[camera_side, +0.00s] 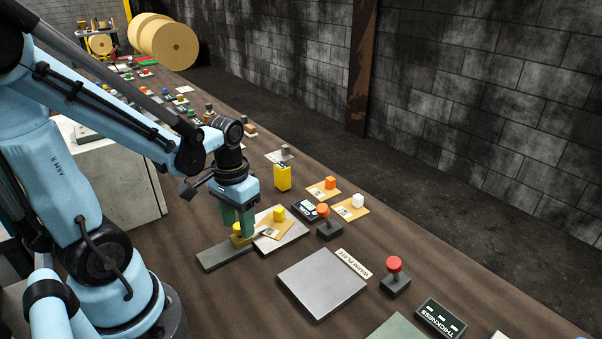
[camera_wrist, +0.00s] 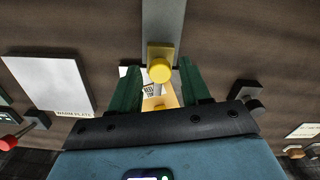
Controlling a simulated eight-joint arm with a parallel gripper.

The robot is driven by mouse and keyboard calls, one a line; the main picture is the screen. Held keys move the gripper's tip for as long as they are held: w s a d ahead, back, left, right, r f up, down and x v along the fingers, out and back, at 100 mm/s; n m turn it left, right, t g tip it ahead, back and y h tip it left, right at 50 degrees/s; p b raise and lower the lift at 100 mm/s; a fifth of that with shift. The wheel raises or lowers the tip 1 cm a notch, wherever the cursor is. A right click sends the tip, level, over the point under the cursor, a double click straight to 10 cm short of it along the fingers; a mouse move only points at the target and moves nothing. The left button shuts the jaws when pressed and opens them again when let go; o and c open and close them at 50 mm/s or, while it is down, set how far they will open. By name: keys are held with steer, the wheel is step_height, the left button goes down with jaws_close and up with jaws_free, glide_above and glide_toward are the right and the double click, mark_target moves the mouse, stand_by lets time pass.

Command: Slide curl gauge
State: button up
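The curl gauge appears to be a flat grey bar (camera_side: 222,255) with a yellow slider (camera_side: 240,239) topped by a round knob. In the wrist view, the grey bar (camera_wrist: 163,18) runs up to the top edge and the yellow slider (camera_wrist: 161,50) shows near the middle. My gripper (camera_side: 238,230) points down at the slider with its green fingers. In the wrist view, my gripper (camera_wrist: 159,67) is open, with one finger on each side of the knob and gaps visible between. The side view partly hides the slider behind the fingers.
A pale plate (camera_side: 292,237) with a tan card and yellow cube (camera_side: 279,214) adjoins the bar. A yellow block (camera_side: 282,178) stands behind. Bare bench lies in front of the bar.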

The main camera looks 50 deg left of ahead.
jaws_close()
steer(key=shift+s, duration=3.2)
steer(key=shift+o, duration=0.9)
jaws_free()
step_height(320, 180, up, 12)
